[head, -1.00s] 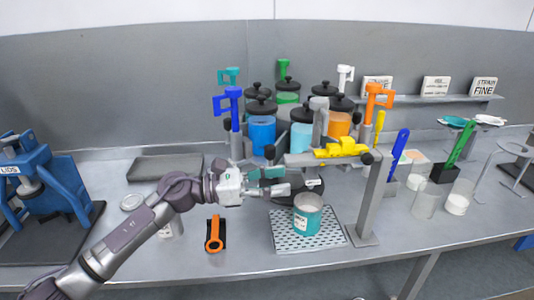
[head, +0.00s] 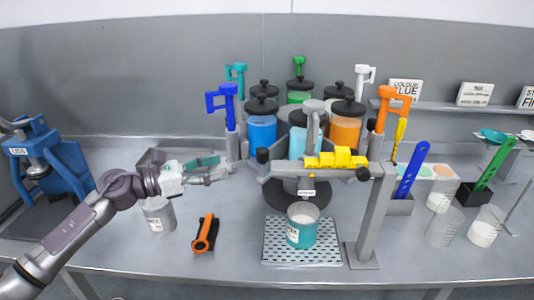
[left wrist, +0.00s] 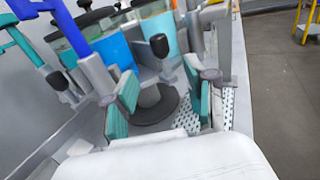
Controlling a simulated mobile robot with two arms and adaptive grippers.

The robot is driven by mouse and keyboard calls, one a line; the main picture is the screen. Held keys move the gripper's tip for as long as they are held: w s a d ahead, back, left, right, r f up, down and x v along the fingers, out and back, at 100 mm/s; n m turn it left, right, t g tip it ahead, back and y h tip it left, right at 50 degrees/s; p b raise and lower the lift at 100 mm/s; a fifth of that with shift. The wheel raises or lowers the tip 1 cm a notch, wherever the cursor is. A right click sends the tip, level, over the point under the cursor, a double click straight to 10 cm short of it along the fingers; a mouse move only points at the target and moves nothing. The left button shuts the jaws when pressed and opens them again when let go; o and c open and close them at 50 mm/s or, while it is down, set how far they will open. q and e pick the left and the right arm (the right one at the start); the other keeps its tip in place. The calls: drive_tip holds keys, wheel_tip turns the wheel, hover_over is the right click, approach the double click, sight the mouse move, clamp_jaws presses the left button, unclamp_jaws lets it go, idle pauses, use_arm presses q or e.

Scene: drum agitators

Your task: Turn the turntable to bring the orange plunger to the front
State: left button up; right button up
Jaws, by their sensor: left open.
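The orange plunger (head: 393,97) stands at the right side of the turntable's ring of jars, beside the jar of orange liquid (head: 346,130). The turntable's round black base (head: 285,198) shows below the jars and also in the left wrist view (left wrist: 152,108). A blue plunger (head: 222,97) is at the left, teal and green ones are behind, and a white one (head: 364,75) is back right. My right gripper is out of view.
A yellow-topped grey post frame (head: 366,215) stands front right over a perforated plate (head: 272,248). A blue press (head: 50,165) is far left. Beakers (head: 445,228) stand right.

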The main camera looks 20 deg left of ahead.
sight(262, 156)
use_arm(q)
drive_tip(key=p+x, duration=0.1)
drive_tip(key=x, duration=0.2)
drive_tip(key=p+x, duration=0.2)
drive_tip(key=x, duration=0.2)
drive_tip(key=p+x, duration=0.2)
drive_tip(key=x, duration=0.2)
drive_tip(key=shift+r, duration=0.25)
drive_tip(key=shift+w+d+f+p, duration=0.2)
drive_tip(key=shift+w+d+p, duration=0.15)
drive_tip(key=shift+w+d, duration=0.1)
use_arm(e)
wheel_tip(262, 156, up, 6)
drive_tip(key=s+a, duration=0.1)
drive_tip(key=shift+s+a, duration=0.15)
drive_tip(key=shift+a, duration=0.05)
use_arm(q)
drive_tip(key=shift+c, duration=0.4)
drive_tip(key=c, duration=0.8)
clamp_jaws()
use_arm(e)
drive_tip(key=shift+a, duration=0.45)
